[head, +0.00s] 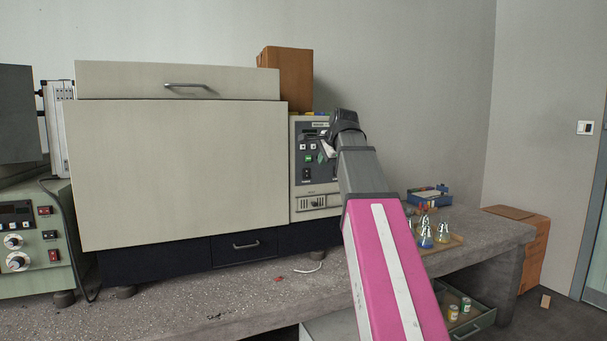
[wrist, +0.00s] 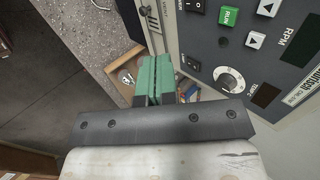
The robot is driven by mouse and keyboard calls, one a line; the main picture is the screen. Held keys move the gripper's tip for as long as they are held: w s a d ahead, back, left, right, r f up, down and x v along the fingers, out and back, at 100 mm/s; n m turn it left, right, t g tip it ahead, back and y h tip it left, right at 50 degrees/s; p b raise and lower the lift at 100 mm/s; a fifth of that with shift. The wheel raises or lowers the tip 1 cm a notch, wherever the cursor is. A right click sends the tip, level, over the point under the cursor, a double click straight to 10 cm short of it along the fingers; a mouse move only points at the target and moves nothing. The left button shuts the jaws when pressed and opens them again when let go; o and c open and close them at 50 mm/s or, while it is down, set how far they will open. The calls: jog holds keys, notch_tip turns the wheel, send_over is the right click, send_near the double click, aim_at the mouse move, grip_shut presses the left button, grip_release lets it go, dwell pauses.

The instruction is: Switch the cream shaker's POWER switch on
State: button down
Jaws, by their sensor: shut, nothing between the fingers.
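The cream shaker (head: 185,170) stands on the bench, its grey control panel (head: 312,136) on its right side. A black rocker switch (head: 307,174) sits low on the panel, below a green button; it shows at the top edge of the wrist view (wrist: 195,6), beside the green RUN button (wrist: 230,16). A second dark rocker (wrist: 191,63) sits close to my fingers.
A knob (wrist: 228,82) and arrow buttons are also on the panel. A cardboard box (head: 285,78) sits on top of the shaker. Flasks on a wooden tray (head: 452,242) and a blue box (head: 429,196) stand to the right. A green instrument (head: 35,240) is at left.

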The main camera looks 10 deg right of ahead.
aim_at(307, 174)
jog(key=shift+w+a+r, duration=0.1)
jog(key=shift+w+r, duration=0.15)
jog(key=shift+w, duration=0.2)
jog(key=shift+w+a+r+x, duration=0.1)
jog(key=shift+w+r+x, duration=0.2)
jog(key=shift+x, duration=1.9)
jog(key=shift+w+a+r+x, duration=0.1)
jog(key=shift+w+r+x, duration=0.2)
jog(key=shift+x, duration=1.9)
jog(key=shift+w+a+r+x, duration=0.1)
jog(key=shift+w+r+x, duration=0.2)
jog(key=shift+x, duration=1.85)
